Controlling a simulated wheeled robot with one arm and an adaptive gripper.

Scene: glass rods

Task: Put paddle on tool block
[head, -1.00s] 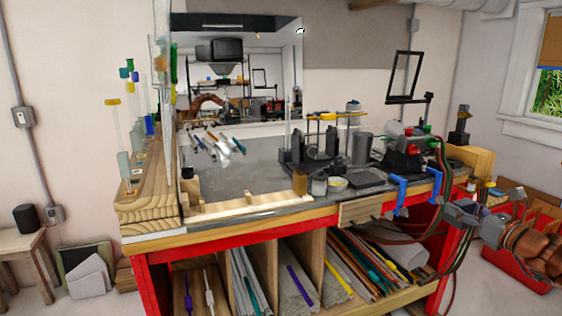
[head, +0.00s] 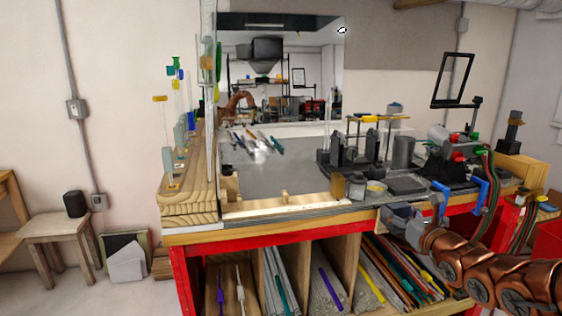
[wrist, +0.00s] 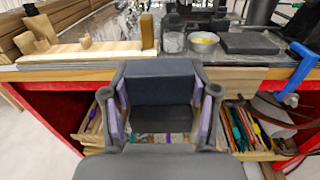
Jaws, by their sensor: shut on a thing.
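My gripper (wrist: 160,112) has lavender pads and is shut on a dark grey, flat-faced piece (wrist: 160,85), which looks like the paddle. In the head view my gripper (head: 402,218) is in front of the bench's front edge, right of centre; the held piece is small and hard to make out there. On the bench just beyond it are a dark flat slab (head: 407,185), also in the wrist view (wrist: 248,42), and a small upright wooden block (head: 338,187), also in the wrist view (wrist: 147,30). I cannot tell which thing is the tool block.
Dark upright stands (head: 350,150), a small yellow-filled dish (head: 376,187) and blue clamps (head: 480,192) crowd the bench's right side. A wooden rail (head: 285,203) runs along the front. Grey bench top (head: 285,175) is clear behind it. Rods fill the shelves below.

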